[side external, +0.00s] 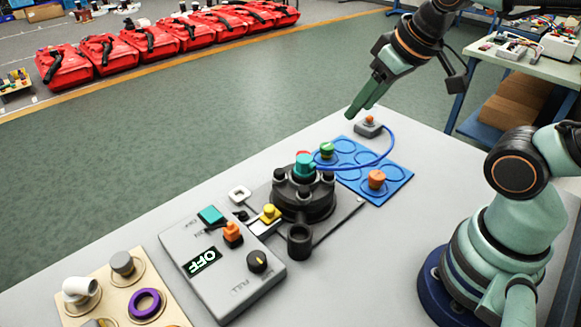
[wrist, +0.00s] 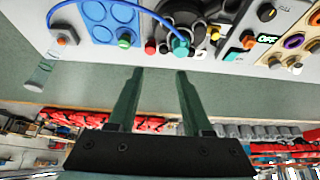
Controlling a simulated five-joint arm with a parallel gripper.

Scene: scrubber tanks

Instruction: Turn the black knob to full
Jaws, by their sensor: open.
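The black knob (side external: 257,261) sits on the grey control panel (side external: 222,290) near a "FULL" marking, and its yellow pointer line is visible. The panel's display (side external: 202,262) reads "OFF". The knob also shows at the top right of the wrist view (wrist: 267,12). My gripper (side external: 357,109) is raised above the far edge of the table, beyond the blue tray and well away from the knob. In the wrist view its two fingers (wrist: 159,72) are apart with nothing between them.
An orange switch (side external: 232,233) and a teal button (side external: 210,215) share the panel. A black round fixture (side external: 303,196) with a teal-topped hose stands beside it. A blue tray (side external: 393,188) lies behind, and a wooden board (side external: 108,276) at front left.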

